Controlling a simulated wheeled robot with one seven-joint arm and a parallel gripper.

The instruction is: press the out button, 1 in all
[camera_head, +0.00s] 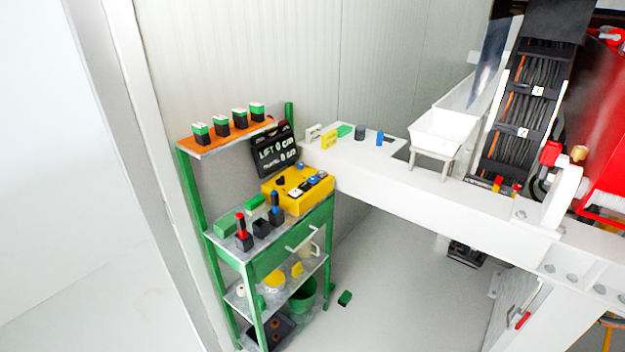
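A yellow control box (291,207) sits on the upper worktop of a green shelf unit. Its top carries several small dark, blue and white controls. Their labels are too small to read, so I cannot tell which one is the out button. A dark display board (276,155) with white lettering stands just behind the box. My gripper is not in view.
The green shelf unit (262,268) also holds red and blue handled tools, a green bucket (303,297) and several small black-and-green blocks. A long white beam (440,200) runs rightward from beside it.

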